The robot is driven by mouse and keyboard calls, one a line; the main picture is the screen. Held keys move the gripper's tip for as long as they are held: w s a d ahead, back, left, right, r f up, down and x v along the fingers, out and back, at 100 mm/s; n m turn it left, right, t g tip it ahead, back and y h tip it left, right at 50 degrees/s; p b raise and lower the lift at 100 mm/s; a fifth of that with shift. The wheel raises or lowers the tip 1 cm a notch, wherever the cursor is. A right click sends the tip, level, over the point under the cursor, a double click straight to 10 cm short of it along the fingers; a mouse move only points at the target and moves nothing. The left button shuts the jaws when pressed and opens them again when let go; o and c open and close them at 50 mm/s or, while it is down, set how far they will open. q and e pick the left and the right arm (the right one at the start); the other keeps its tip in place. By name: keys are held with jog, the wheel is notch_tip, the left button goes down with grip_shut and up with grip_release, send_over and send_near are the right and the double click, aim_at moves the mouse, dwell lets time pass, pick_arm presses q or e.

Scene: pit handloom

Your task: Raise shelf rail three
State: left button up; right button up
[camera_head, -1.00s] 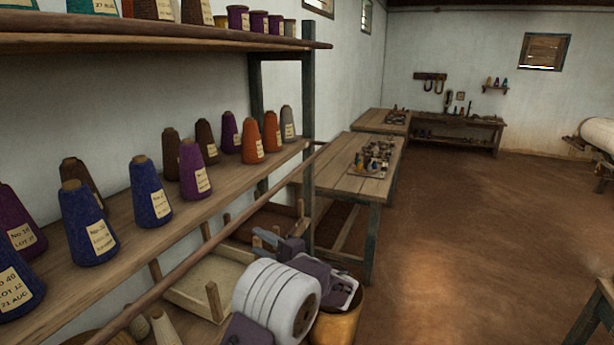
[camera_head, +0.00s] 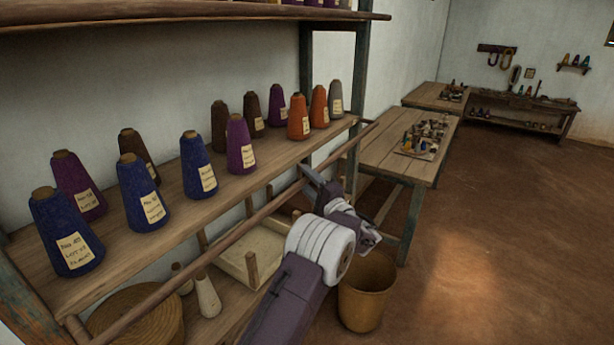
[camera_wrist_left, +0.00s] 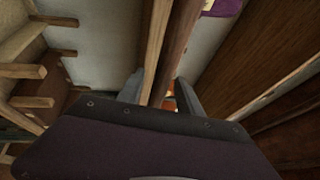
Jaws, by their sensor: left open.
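The shelf rail (camera_head: 220,231) is a long, thin brown wooden bar running along the front of the middle shelf (camera_head: 270,160), just below and outside its edge. My left gripper (camera_head: 322,184) is open at the rail, right of its middle. In the left wrist view the rail (camera_wrist_left: 179,45) runs down between the two spread fingers (camera_wrist_left: 160,95), beside a paler wooden strip. Whether the fingers touch the rail is not clear. My right gripper is not in view.
Labelled yarn cones, such as a blue one (camera_head: 142,192), stand along the middle shelf. A tan bin (camera_head: 366,290) stands on the floor beside my left arm. A table (camera_head: 385,155) with small items stands beyond the shelf. Open floor lies to the right.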

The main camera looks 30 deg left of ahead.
pick_arm(q)
jog(key=shift+s, duration=0.1)
grip_shut()
jog(key=shift+f, duration=0.1)
dwell(1.2)
